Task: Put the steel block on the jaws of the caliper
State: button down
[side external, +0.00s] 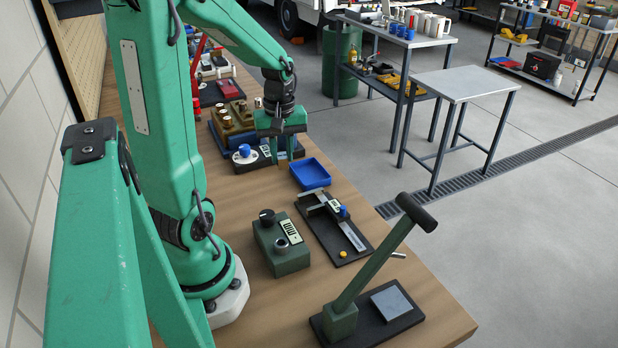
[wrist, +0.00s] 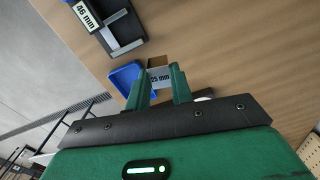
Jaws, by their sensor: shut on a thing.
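My gripper (side external: 281,158) points down over the bench, left of the blue tray in the side view. Its green fingers are shut on the steel block (wrist: 158,62), which shows between them in the wrist view with a "25 mm" label in front. In the side view the block is small and mostly hidden by the fingers. The caliper (side external: 350,236) lies on a dark board in front of the gripper, with a blue knob on it and the block apart from it. The caliper (wrist: 108,38) is at the top left of the wrist view, beside a "46 mm" label.
The blue tray (side external: 311,173) sits between gripper and caliper. A dark-based device with a blue knob (side external: 244,150) stands close to the gripper's left. A green box (side external: 277,243) and a lever press (side external: 368,268) stand nearer the camera. The bench's right edge is near the caliper board.

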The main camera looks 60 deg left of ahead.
jog(key=s+a+f, duration=0.2)
jog(key=s+a, duration=0.1)
jog(key=s+a+f+n, duration=0.1)
jog(key=s+a+f, duration=0.2)
jog(key=a, duration=0.1)
jog(key=s+a+f+n, duration=0.1)
jog(key=s+a+f, duration=0.1)
jog(key=a+f, duration=0.1)
jog(key=shift+s+a, duration=0.4)
jog(key=shift+a, duration=0.2)
jog(key=shift+f, duration=1.95)
jog(key=shift+f, duration=0.15)
jog(key=c, duration=1.2)
grip_release()
jog(key=shift+c, duration=0.2)
jog(key=shift+r, duration=0.2)
